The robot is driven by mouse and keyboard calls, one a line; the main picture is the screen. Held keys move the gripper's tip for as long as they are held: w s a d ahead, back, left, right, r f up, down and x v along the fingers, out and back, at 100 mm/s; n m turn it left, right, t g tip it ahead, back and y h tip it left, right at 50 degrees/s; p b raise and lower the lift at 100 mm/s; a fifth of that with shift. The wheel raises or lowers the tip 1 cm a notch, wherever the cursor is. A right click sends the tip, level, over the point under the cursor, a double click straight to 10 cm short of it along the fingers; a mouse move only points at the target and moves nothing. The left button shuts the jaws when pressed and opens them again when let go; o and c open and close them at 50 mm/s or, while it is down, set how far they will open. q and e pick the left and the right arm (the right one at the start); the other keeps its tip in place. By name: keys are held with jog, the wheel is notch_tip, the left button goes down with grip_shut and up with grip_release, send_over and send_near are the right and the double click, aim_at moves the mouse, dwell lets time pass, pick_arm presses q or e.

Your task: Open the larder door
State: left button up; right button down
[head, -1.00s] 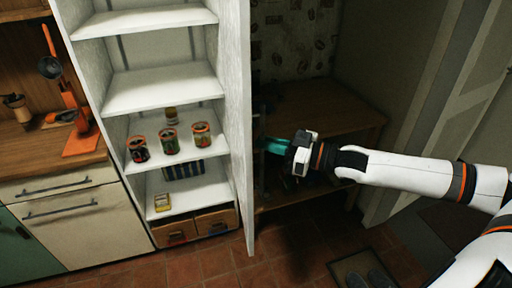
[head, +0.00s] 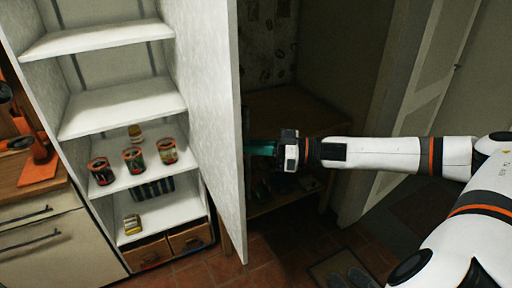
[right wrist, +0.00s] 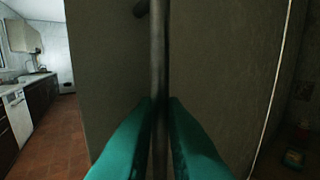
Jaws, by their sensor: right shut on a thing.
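The white larder door (head: 205,110) stands open, its inner face showing to the right of the white shelves. My right gripper (head: 262,148) reaches in from the right to the door's outer side. In the right wrist view its teal fingers (right wrist: 160,105) are shut on the door's dark vertical bar handle (right wrist: 157,55), with the outer door face (right wrist: 115,70) behind it. The handle is mostly hidden in the head view. My left gripper is not in view.
The larder shelves (head: 122,112) hold several tins (head: 134,160), a striped box and a small yellow packet. Wooden drawers (head: 187,239) are at the bottom. A wooden table (head: 285,110) stands behind the door.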

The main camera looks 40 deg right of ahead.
jog(key=shift+w+d+r, duration=0.3)
jog(key=shift+r, duration=0.15)
jog(key=c, duration=1.7)
grip_release()
jog(key=shift+w+f, duration=0.1)
jog(key=shift+w, duration=0.05)
jog(key=shift+o, duration=1)
jog(key=shift+w+a+f, duration=0.15)
jog(key=shift+w+f, duration=0.15)
jog(key=shift+w, duration=0.1)
jog(key=shift+s, duration=0.15)
jog(key=shift+f, duration=0.1)
jog(key=b+v, duration=0.3)
jog(key=v, duration=0.9)
